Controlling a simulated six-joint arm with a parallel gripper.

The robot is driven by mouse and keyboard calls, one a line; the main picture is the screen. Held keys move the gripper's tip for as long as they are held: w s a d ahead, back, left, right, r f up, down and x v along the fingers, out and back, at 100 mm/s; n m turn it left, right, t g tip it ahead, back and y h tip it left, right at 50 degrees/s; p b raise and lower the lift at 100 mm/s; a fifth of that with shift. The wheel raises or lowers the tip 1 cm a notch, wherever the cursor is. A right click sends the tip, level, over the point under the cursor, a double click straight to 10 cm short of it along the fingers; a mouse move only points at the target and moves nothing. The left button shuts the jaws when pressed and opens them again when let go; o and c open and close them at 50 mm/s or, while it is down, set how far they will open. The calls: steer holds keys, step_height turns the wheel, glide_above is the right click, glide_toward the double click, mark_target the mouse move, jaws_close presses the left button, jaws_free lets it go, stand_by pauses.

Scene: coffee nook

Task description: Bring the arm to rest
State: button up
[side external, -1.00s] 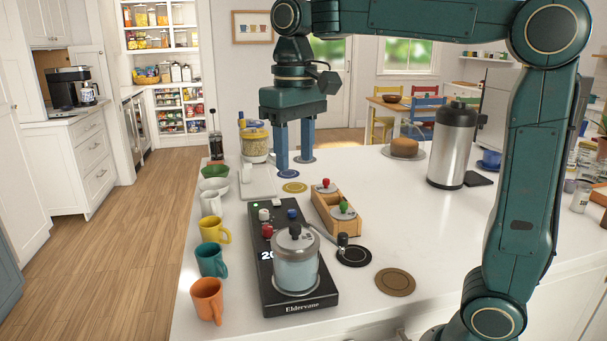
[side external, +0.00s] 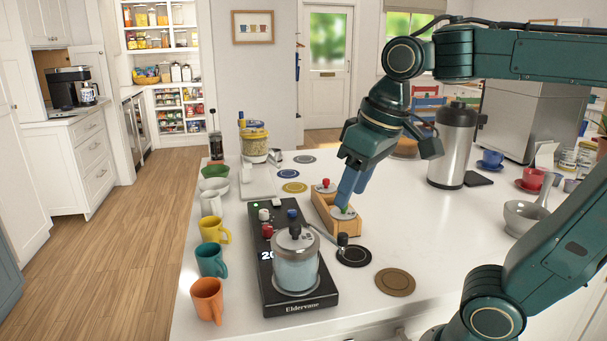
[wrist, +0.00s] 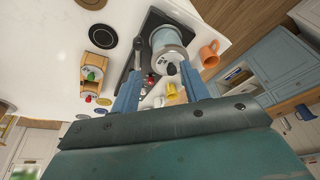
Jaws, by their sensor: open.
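My gripper (side external: 350,200) is tilted over the counter, pointing down and to the left, and overlaps the wooden box (side external: 350,230) in the side view. Its two blue fingers stand apart in the wrist view (wrist: 160,72), with nothing held between them. I cannot tell the exact height of the fingertips above the box. The wrist view shows clear space between fingers and box.
A glass pot (side external: 296,270) with a grey lid stands on a black device (side external: 300,306). Mugs in orange (side external: 207,298), teal (side external: 211,260) and yellow (side external: 214,229) line the left edge. A steel dispenser (side external: 452,145) stands behind right. The right middle counter is clear.

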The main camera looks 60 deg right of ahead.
steer(key=s+f+t, duration=0.2)
steer(key=s+f, duration=0.3)
steer(key=shift+s+d+f+n, duration=0.2)
steer(key=shift+s+n, duration=0.1)
steer(key=shift+c, duration=0.5)
